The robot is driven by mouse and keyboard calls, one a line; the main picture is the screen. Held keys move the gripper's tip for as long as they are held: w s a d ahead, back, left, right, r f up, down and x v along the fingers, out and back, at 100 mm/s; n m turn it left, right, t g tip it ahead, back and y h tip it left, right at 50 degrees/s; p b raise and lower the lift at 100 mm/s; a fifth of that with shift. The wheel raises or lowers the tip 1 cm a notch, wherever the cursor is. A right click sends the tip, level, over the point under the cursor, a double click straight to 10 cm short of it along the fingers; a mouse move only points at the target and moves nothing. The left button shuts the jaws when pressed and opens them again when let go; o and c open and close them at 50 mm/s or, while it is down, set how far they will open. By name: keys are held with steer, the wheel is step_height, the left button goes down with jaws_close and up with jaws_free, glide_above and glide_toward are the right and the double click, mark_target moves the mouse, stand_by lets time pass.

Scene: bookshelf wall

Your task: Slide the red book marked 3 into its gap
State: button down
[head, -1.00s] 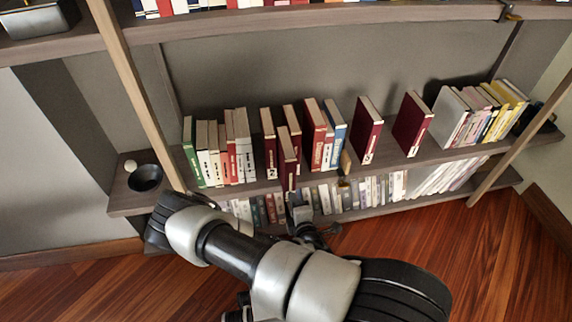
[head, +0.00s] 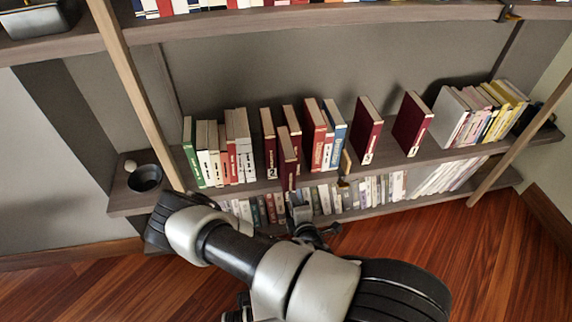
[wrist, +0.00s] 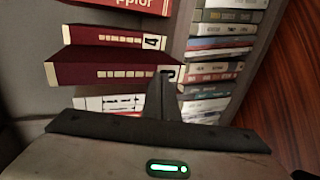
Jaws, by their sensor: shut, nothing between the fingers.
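The red book marked 3 (head: 287,163) stands upright on the middle shelf and juts out past its neighbours toward the shelf's front edge. In the wrist view the same book (wrist: 105,70) shows its dark red cover and a white label, with the 3 partly hidden behind my finger. My gripper (wrist: 163,82) is shut and empty, its tip at the labelled end of the spine. I cannot tell whether it touches. The gripper (head: 299,208) sits low in front of the book in the head view. A red book marked 4 (wrist: 110,35) stands just beside it.
Other dark red books (head: 366,130) stand apart to the right, with gaps between. White, green and red books (head: 215,152) fill the left. A lower shelf holds more books (head: 375,190).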

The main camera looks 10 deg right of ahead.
mark_target(291, 187)
steer(key=shift+w+b, duration=0.45)
steer(key=shift+w, duration=3.1)
steer(key=shift+w+b, duration=0.4)
steer(key=shift+w, duration=2.05)
steer(key=shift+s+p, duration=0.4)
steer(key=shift+s, duration=1.75)
